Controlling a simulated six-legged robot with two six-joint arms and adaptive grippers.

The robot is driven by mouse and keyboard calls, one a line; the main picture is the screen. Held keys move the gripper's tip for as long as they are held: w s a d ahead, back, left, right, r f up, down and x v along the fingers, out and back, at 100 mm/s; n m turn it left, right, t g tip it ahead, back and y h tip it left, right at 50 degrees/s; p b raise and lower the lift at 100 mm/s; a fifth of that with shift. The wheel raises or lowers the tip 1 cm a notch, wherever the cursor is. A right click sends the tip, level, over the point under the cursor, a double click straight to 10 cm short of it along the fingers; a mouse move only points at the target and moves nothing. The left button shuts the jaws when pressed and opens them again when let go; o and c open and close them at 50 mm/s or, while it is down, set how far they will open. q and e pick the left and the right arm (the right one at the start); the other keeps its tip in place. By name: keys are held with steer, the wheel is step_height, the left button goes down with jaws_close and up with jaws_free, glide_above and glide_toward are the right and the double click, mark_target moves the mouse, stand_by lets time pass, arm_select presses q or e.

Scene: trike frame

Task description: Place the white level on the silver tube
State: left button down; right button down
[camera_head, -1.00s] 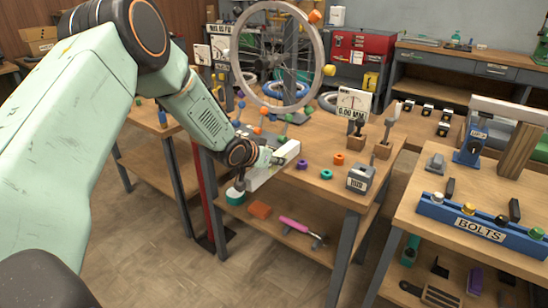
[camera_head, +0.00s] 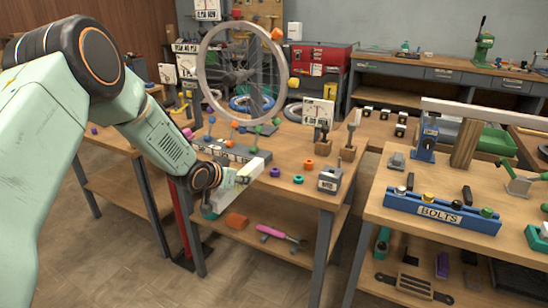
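A white level (camera_head: 250,170), a pale bar, is in the grasp of my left gripper (camera_head: 235,180). The gripper appears shut on it, though the fingertips are small and partly hidden. Gripper and level are over the front edge of the middle table, in front of a grey block. The silver tube (camera_head: 490,112) is a long pale bar lying level at the right. It rests on a blue stand (camera_head: 426,138) and a wooden block (camera_head: 467,143) on the right workbench. Its right end leaves the picture. The level is well apart from the tube. My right gripper is not in view.
A blue bolts rack (camera_head: 440,211) stands at the front of the right workbench (camera_head: 390,230). A wheel (camera_head: 242,70) stands on the middle table, with a grey hub box (camera_head: 330,180) at its corner. A floor gap separates the two tables. A green tool (camera_head: 517,183) is at far right.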

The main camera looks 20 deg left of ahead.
arm_select(q)
steer(key=shift+a, duration=0.1)
steer(key=shift+f, duration=0.15)
steer(key=s+d+f+m+g+h, duration=0.1)
steer(key=s+d+f+m+h, duration=0.25)
steer(key=s, duration=0.45)
steer(key=s+d+f+m+g+h, duration=0.1)
steer(key=s+d+f+m+h, duration=0.1)
steer(key=s+d, duration=0.35)
steer(key=s+d+r+m+g+h, duration=0.2)
steer(key=s+d+r+m, duration=0.2)
steer(key=s+d+r, duration=0.3)
steer(key=s+r, duration=0.1)
steer(key=s, duration=0.3)
steer(key=shift+s+d+r+g, duration=0.2)
steer(key=shift+d+r+g, duration=0.15)
steer(key=shift+r+g, duration=0.05)
steer(key=shift+r, duration=0.1)
